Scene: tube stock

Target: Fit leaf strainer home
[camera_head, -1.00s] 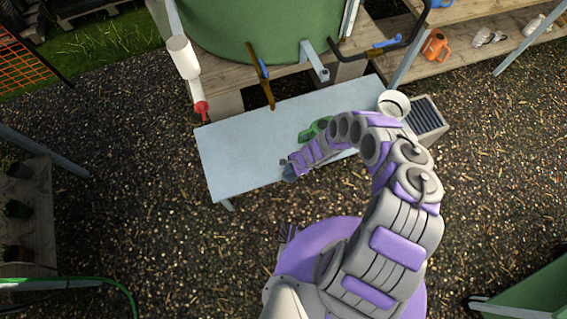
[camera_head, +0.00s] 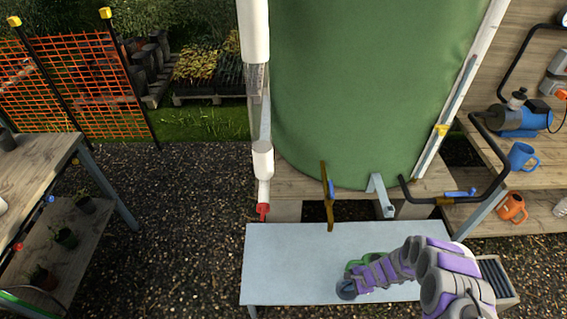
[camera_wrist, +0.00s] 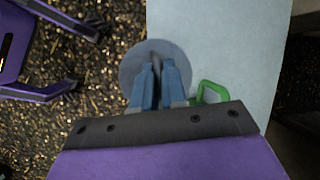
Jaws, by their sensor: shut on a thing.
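A round grey-blue disc (camera_wrist: 140,66) with a raised thin grip, which looks like the leaf strainer, is in my gripper (camera_wrist: 158,66). The blue fingers are shut on its grip in the wrist view. The disc overlaps the edge of the pale bench top (camera_wrist: 215,50); its height above it is unclear. In the head view the disc (camera_head: 345,291) is small and partly hidden at my arm's end, near the bench's front edge. A white downpipe (camera_head: 255,35) stands at the left of the green tank, with a mesh-like grey section (camera_head: 257,76) and a lower white pipe (camera_head: 262,160).
A green-handled thing (camera_wrist: 213,90) lies on the bench beside my gripper. The bench's left part (camera_head: 275,265) is clear.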

